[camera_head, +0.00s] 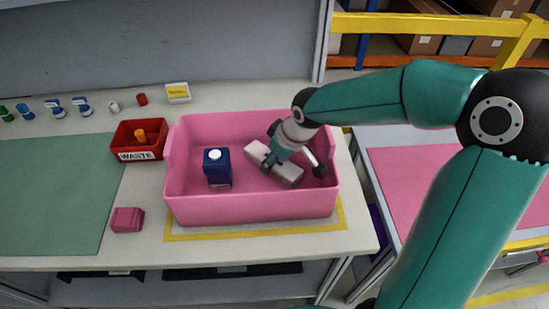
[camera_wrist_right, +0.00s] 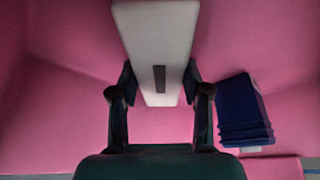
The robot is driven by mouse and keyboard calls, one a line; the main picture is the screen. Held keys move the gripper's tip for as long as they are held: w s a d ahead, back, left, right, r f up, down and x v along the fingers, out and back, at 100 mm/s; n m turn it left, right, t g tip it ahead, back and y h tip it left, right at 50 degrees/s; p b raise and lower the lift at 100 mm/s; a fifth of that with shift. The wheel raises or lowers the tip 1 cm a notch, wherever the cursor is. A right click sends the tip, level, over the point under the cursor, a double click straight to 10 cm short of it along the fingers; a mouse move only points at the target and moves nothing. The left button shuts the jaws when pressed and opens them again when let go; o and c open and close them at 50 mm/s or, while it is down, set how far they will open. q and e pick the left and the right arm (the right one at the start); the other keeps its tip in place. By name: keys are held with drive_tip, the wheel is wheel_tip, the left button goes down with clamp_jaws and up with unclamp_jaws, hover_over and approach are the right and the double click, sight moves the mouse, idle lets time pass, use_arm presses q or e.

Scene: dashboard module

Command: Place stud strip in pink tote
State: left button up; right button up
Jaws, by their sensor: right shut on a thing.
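The stud strip, a pale grey long block (camera_head: 289,175), is inside the pink tote (camera_head: 250,208). In the right wrist view the strip (camera_wrist_right: 156,35) shows a dark slot and lies between the two fingers. My right gripper (camera_wrist_right: 160,85) is shut on it. In the head view the right gripper (camera_head: 277,157) reaches down into the right half of the tote. I cannot tell whether the strip touches the tote floor. My left gripper is not in view.
A dark blue box with a white cap (camera_head: 217,168) stands in the tote, left of the strip. A red waste bin (camera_head: 138,154) holding an orange piece and a small pink block (camera_head: 127,220) are left of the tote. A green mat (camera_head: 55,195) lies further left.

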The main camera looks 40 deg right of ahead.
drive_tip(key=o, duration=1.2)
drive_tip(key=p+v, duration=0.1)
drive_tip(key=v, duration=1.1)
